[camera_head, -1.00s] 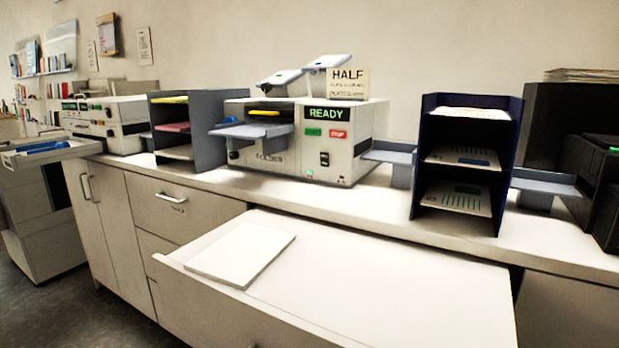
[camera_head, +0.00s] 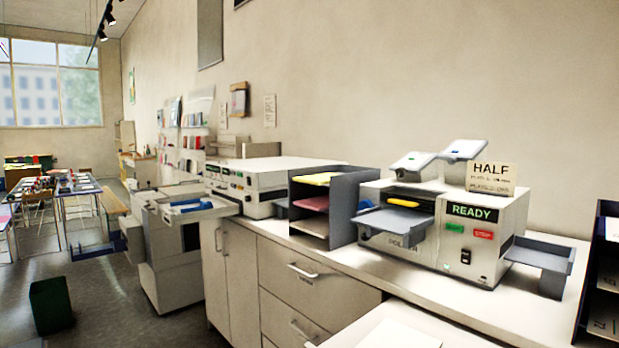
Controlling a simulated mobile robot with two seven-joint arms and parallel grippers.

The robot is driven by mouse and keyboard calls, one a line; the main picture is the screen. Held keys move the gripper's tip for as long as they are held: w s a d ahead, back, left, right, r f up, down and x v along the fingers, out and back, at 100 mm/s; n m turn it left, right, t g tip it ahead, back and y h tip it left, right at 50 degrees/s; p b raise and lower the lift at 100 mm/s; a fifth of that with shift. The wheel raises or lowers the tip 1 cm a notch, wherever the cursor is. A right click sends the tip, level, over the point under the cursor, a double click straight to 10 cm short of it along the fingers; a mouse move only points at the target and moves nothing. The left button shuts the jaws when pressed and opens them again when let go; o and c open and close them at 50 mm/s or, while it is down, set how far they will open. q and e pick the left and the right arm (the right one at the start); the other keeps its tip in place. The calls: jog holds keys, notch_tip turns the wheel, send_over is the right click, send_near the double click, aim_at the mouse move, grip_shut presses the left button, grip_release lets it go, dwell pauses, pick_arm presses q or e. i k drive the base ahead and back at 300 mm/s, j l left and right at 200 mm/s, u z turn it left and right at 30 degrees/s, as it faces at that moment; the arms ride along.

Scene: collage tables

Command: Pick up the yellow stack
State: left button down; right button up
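A yellow stack (camera_head: 318,179) lies on the top shelf of a dark grey three-shelf rack (camera_head: 349,207) on the counter. A pink stack (camera_head: 312,203) is on the shelf below it, and a pale stack (camera_head: 309,227) is on the bottom shelf. Another yellow piece (camera_head: 403,203) shows at the slot of the folding machine, above its grey feed tray. Neither of my grippers is in view.
The folder machine (camera_head: 485,227) with a READY display stands right of the rack, and another white machine (camera_head: 262,184) stands left of it. A dark blue rack (camera_head: 609,262) is at the right edge. A grey cabinet cart (camera_head: 165,250) and open floor lie to the left.

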aim_at(323, 179)
jog(key=z, duration=0.5)
jog(key=i+j+z, duration=0.35)
jog(key=j+z, duration=0.2)
jog(key=i+j+z, duration=0.25)
jog(key=j+z, duration=0.25)
jog(key=j, duration=0.15)
jog(key=i+j+z, duration=0.1)
jog(key=j+z, duration=0.2)
